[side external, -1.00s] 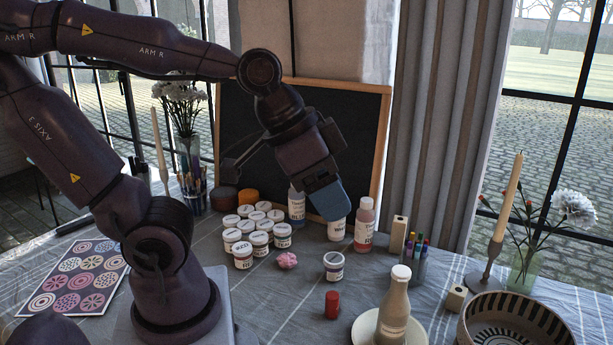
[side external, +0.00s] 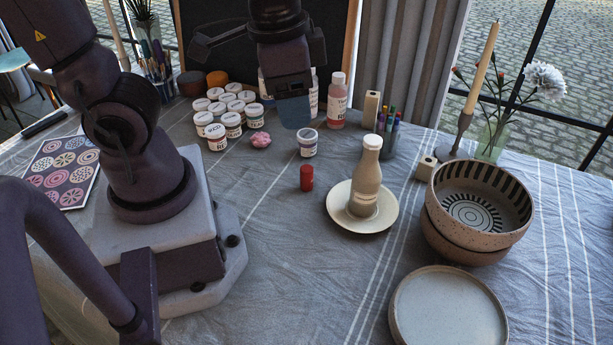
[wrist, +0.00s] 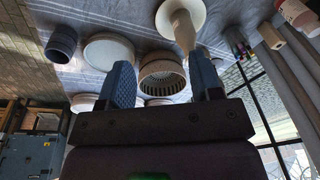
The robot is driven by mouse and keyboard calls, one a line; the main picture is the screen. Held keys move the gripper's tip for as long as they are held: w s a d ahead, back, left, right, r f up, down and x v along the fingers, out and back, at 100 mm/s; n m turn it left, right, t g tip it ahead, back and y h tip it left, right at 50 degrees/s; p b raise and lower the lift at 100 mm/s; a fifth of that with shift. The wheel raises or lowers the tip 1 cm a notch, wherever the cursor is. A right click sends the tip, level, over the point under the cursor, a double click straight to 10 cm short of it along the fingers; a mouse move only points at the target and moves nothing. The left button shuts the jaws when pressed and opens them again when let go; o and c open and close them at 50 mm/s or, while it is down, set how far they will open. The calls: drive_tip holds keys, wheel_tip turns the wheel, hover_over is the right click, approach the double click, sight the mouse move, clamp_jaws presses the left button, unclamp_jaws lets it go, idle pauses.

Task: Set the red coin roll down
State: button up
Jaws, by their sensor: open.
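The red coin roll (side external: 306,178) stands upright on the grey cloth in the side view, left of the cream plate (side external: 335,210) with a bottle (side external: 366,180) on it. My gripper (side external: 293,120) is above the table, higher in the picture than the roll and apart from it. In the wrist view its two blue fingers (wrist: 160,65) are spread with nothing held between them. The roll does not show in the wrist view.
A paint jar (side external: 307,143) and a pink lump (side external: 260,140) stand near the roll. Several white-lidded jars (side external: 217,136) are behind left. Stacked bowls (side external: 478,205) and a round plate (side external: 447,312) are at right. The cloth in front of the roll is clear.

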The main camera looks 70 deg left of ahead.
wheel_tip(320, 180, down, 8)
drive_tip(key=d+m+g+y, duration=0.1)
drive_tip(key=m+g+y, duration=0.2)
drive_tip(key=m+g, duration=0.1)
drive_tip(key=m+t+y, duration=0.3)
drive_tip(key=m+y, duration=0.6)
drive_tip(key=m, duration=0.3)
approach(307, 178)
drive_tip(key=s, duration=0.2)
drive_tip(key=s+d, duration=0.1)
drive_tip(key=s, duration=0.1)
drive_tip(key=shift+s+d+r, duration=0.15)
drive_tip(key=shift+s+d, duration=0.05)
drive_tip(key=shift+s, duration=0.2)
drive_tip(key=w+m+t, duration=0.1)
drive_tip(key=w+t, duration=0.1)
drive_tip(key=shift+w+f+m+y, duration=0.35)
drive_tip(key=shift+f+m+y, duration=0.05)
drive_tip(key=shift+w, duration=0.3)
drive_tip(key=x, duration=1.2)
drive_tip(key=shift+w+a, duration=0.1)
drive_tip(key=shift+a, duration=0.25)
clamp_jaws()
